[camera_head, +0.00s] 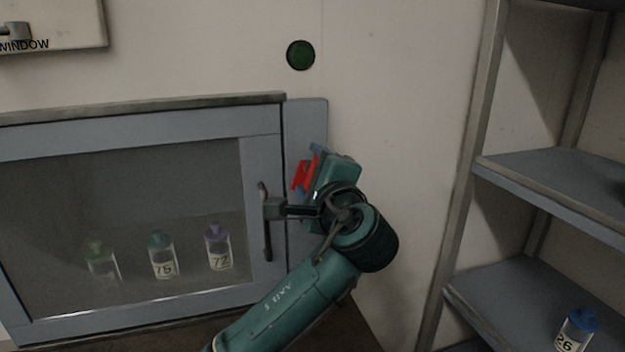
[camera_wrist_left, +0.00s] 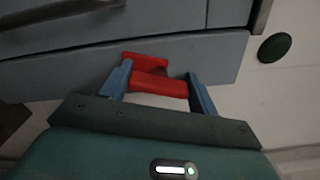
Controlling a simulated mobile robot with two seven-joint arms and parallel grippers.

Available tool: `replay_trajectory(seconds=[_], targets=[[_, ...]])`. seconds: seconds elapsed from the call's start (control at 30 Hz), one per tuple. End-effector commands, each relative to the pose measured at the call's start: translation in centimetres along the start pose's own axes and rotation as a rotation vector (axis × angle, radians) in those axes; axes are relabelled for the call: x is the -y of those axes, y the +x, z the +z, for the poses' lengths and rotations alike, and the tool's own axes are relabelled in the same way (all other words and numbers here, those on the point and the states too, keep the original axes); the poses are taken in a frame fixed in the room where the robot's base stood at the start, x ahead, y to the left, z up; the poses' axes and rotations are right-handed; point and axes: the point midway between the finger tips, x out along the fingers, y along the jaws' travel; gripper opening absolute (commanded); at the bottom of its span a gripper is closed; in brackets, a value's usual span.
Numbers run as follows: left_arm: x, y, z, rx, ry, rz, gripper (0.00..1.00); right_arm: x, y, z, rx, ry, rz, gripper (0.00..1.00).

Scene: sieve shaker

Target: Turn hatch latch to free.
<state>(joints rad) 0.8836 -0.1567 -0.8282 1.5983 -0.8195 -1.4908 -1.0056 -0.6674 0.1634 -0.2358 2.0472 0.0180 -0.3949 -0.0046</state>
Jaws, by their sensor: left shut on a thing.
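The red hatch latch (camera_head: 301,175) is on the grey-blue frame strip to the right of the hatch door (camera_head: 262,150). In the left wrist view the red latch (camera_wrist_left: 155,83) lies between the two blue fingers. My left gripper (camera_head: 316,160) reaches in from below and is shut on the latch; its fingers also show in the left wrist view (camera_wrist_left: 158,88). The gripper body hides part of the latch in the head view. The door has a dark vertical handle (camera_head: 266,225). It looks closed. My right gripper is not in view.
Behind the hatch window stand bottles with a green cap (camera_head: 103,265), a teal cap (camera_head: 162,257) and a purple cap (camera_head: 217,248). A dark green round button (camera_head: 300,55) is on the wall above. A shelf (camera_head: 560,185) with a blue-capped bottle (camera_head: 576,331) stands at right.

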Motion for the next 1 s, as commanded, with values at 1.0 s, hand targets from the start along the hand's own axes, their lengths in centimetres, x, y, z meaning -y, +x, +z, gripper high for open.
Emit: replay_trajectory(seconds=[1.0], targets=[[-0.23, -0.01, -0.06, 0.001, -0.361, 0.003, 0.37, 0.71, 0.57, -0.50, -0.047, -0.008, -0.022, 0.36]])
